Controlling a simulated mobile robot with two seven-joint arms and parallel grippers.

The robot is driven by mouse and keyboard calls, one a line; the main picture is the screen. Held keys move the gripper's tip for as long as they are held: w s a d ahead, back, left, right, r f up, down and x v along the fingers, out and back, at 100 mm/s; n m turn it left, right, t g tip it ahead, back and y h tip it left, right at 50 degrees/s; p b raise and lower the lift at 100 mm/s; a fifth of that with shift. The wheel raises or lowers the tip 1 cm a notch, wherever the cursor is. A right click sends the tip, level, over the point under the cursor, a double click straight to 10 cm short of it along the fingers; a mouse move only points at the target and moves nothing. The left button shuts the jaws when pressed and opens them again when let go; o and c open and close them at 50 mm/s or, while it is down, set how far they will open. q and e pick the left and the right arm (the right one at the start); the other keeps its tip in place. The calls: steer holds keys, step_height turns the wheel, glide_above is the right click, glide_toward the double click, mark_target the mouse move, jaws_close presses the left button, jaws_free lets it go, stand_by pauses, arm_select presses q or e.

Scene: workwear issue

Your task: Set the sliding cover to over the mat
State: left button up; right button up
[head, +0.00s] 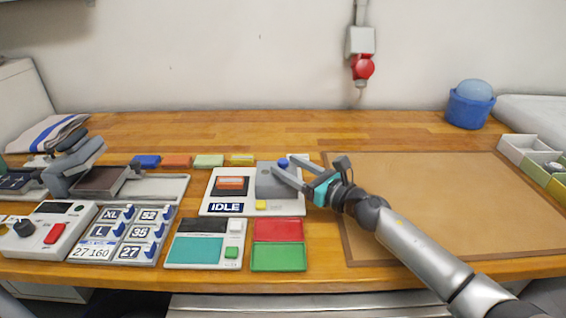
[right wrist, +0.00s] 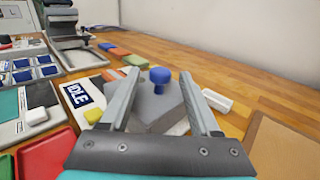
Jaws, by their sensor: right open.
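The sliding cover is a grey block (head: 270,185) with a blue knob (right wrist: 159,76), at the right end of a white unit (head: 208,207) with an "IDLE" label. The dark mat (head: 217,190) is on the same unit, left of the cover, with an orange block (head: 231,183) on it. The cover stands beside the mat, not over it. My right gripper (head: 284,166) is open at the cover. In the right wrist view its fingers (right wrist: 160,84) are on either side of the knob, with no clear contact visible. My left gripper is not in view.
Red and green trays (head: 278,230) and a white panel with a teal pad (head: 196,250) are in front. A press-like machine (head: 85,160) stands left. Coloured blocks (head: 177,162) lie behind. A brown board (head: 440,200) gives clear room at right.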

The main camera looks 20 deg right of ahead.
steer(key=shift+x, duration=1.25)
jaws_close()
stand_by(0.6)
